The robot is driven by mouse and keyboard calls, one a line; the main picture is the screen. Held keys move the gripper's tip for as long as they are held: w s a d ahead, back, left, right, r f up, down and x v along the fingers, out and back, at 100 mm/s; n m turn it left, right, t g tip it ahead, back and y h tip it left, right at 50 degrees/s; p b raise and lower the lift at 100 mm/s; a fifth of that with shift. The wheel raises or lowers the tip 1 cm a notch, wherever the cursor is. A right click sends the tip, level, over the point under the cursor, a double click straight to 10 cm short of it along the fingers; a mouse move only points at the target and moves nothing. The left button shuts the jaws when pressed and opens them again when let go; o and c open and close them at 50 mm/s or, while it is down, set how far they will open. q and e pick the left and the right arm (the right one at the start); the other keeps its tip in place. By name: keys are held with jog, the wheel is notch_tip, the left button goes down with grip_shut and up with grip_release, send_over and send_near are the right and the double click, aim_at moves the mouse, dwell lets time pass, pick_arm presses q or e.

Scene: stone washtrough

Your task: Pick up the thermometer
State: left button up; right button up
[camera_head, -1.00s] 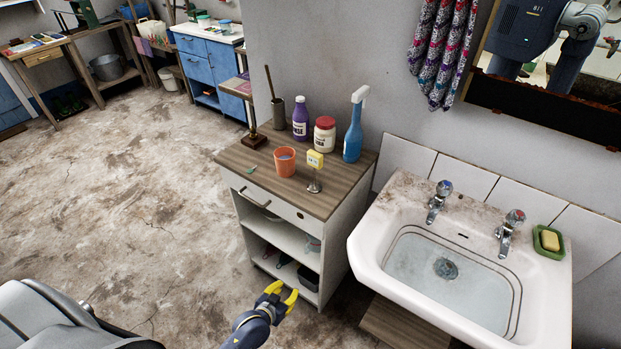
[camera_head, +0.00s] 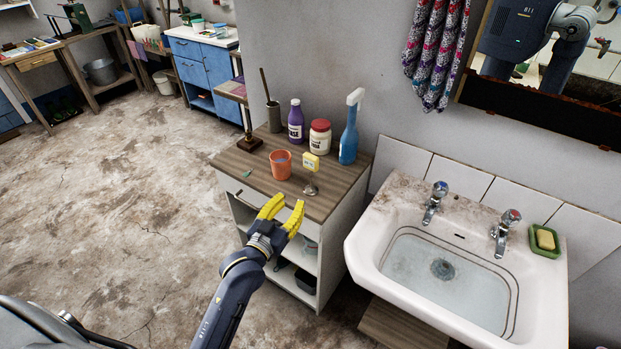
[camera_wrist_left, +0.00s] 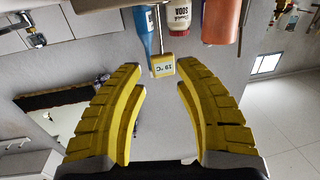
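The thermometer (camera_head: 310,162) is a small yellow block with a white display face, on a short stand with a round metal foot on the wooden cabinet top. In the left wrist view the thermometer (camera_wrist_left: 163,67) shows between the fingertips, farther away than they are, with a temperature reading on its face. My left gripper (camera_head: 283,210) is open and empty. Its yellow fingers are in front of the cabinet's front edge, apart from the thermometer. My right gripper is not in view.
An orange cup (camera_head: 280,165) stands just left of the thermometer. Behind are a blue spray bottle (camera_head: 349,137), a white jar with a red lid (camera_head: 320,138) and a purple bottle (camera_head: 296,122). A white sink (camera_head: 360,250) is to the right. The cabinet top's (camera_head: 262,184) front strip is mostly clear.

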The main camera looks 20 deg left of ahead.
pick_arm(q)
send_over(311, 189)
jog(key=shift+w+a, duration=0.1)
jog(key=shift+w, duration=0.05)
dwell(0.7)
jog(key=shift+c, duration=0.2)
grip_shut()
jog(key=shift+r, duration=0.1)
